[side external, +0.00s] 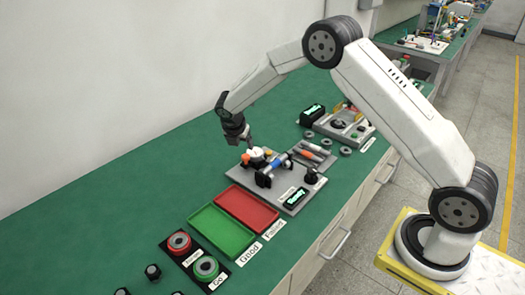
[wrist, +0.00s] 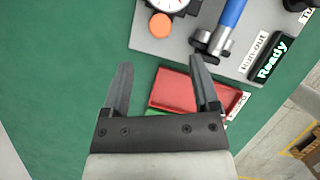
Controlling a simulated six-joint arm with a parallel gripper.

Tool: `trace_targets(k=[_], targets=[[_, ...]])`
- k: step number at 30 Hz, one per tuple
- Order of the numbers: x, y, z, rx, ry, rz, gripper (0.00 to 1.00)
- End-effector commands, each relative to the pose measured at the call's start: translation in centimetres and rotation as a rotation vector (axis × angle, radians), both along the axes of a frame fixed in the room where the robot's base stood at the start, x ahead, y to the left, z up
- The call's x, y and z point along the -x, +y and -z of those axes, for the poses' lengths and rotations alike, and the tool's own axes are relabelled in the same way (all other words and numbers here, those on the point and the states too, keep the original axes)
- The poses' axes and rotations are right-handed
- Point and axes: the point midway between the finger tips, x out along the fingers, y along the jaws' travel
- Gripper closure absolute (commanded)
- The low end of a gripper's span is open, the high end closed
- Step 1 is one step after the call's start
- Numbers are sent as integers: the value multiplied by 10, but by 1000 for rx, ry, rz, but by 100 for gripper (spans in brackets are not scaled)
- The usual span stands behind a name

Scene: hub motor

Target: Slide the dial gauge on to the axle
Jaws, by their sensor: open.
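The dial gauge (wrist: 172,4) shows at the top edge of the wrist view, with part of its white marked face in sight and an orange round piece (wrist: 161,26) beside it. In the side view the gauge (side external: 257,152) is small and white on the grey fixture plate. A blue bar with metal end pieces (wrist: 230,14) lies right of the gauge in the wrist view; I cannot tell whether it is the axle. My gripper (wrist: 161,62) is open and empty. In the side view my gripper (side external: 248,143) is above and close to the gauge; contact cannot be told.
A red tray (side external: 248,207) marked "Failed" and a green tray (side external: 221,231) marked "Good" lie in front of the plate. A "Ready" display (side external: 296,198) sits at the plate's corner. Red and green buttons (side external: 206,267) stand nearer. The green bench is clear at left.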

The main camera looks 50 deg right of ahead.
Motion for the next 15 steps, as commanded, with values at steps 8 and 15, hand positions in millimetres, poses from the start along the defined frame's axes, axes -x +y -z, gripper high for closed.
trace_targets(k=[8, 15], targets=[[-2, -7, 17, -1, 1, 1, 22], [-6, -16, 43, -1, 0, 4, 22]])
